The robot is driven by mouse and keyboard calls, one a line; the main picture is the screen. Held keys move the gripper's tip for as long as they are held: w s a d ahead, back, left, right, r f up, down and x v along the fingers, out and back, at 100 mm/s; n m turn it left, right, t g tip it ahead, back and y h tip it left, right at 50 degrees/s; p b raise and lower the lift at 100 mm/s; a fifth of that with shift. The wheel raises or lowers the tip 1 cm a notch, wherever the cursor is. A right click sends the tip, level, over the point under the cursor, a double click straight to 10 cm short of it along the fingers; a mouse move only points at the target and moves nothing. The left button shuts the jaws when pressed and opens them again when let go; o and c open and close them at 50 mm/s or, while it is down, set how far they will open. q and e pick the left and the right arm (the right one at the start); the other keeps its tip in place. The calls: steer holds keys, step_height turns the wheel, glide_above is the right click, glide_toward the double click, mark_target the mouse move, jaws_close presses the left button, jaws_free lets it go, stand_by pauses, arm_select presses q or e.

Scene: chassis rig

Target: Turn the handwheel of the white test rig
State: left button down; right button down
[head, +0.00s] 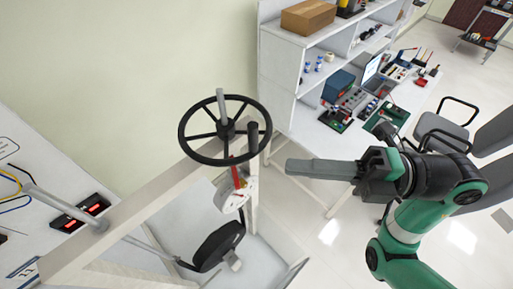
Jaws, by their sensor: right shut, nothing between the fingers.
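The black spoked handwheel (190,149) sits at the top of the white test rig (140,212), near the middle of the head view. A grey shaft end rises through its hub, and a dark knob stands on the rim at its right. My right gripper (290,168) is shut and empty. Its long grey fingers point left, to the right of the wheel and a little lower in the picture, with a visible gap between them and the rim. My left gripper is not in the picture.
A white gauge with a red part (234,190) hangs below the wheel, and a black disc (217,247) sits lower on the rig. A workbench with shelves (285,75) stands behind at the right, with a grey chair (440,127) beside it. Open floor lies below my right gripper.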

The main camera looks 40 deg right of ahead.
mark_target(256, 150)
steer(key=p+x, duration=0.1)
steer(key=x, duration=0.8)
steer(key=shift+w+a+p, duration=0.1)
steer(key=shift+a+p, duration=0.25)
steer(key=shift+p, duration=0.05)
steer(key=d, duration=0.3)
steer(key=shift+w+d+p, duration=0.25)
steer(key=shift+w+p, duration=0.05)
steer(key=shift+w, duration=0.05)
steer(key=shift+d, duration=0.3)
steer(key=shift+w+d, duration=0.15)
steer(key=shift+d, duration=0.45)
steer(key=shift+a, duration=0.1)
